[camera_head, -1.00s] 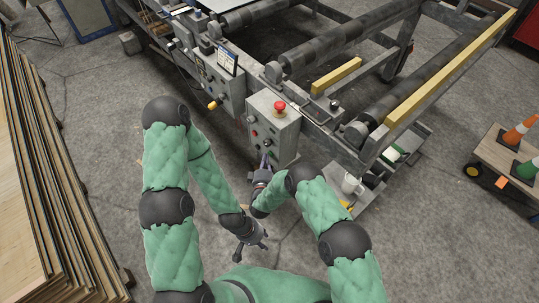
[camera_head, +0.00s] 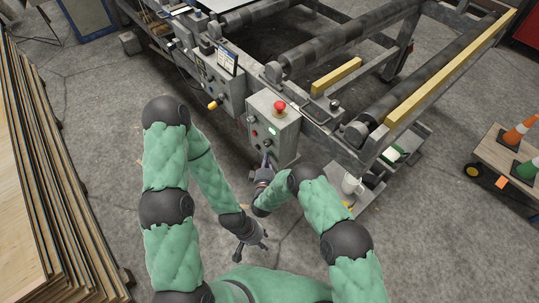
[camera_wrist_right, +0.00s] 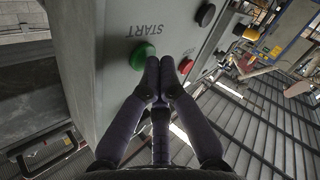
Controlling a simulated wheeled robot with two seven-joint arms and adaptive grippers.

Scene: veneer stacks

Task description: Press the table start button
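The green start button (camera_wrist_right: 143,56) is on the face of a grey control box (camera_head: 286,134), under the word START. My right gripper (camera_wrist_right: 161,64) has its fingertips together with nothing between them. In the right wrist view the tips lie just right of the green button, overlapping its edge; I cannot tell whether they touch it. In the head view the right gripper (camera_head: 266,159) is at the lower front of the box. My left gripper (camera_head: 252,250) hangs low over the floor, fingers spread and empty.
A red button (camera_wrist_right: 187,66) and a black button (camera_wrist_right: 206,15) are close by on the same face. A red mushroom button (camera_head: 279,107) tops the box. The roller table (camera_head: 340,115) stands behind it. Veneer stacks (camera_head: 40,190) stand at left.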

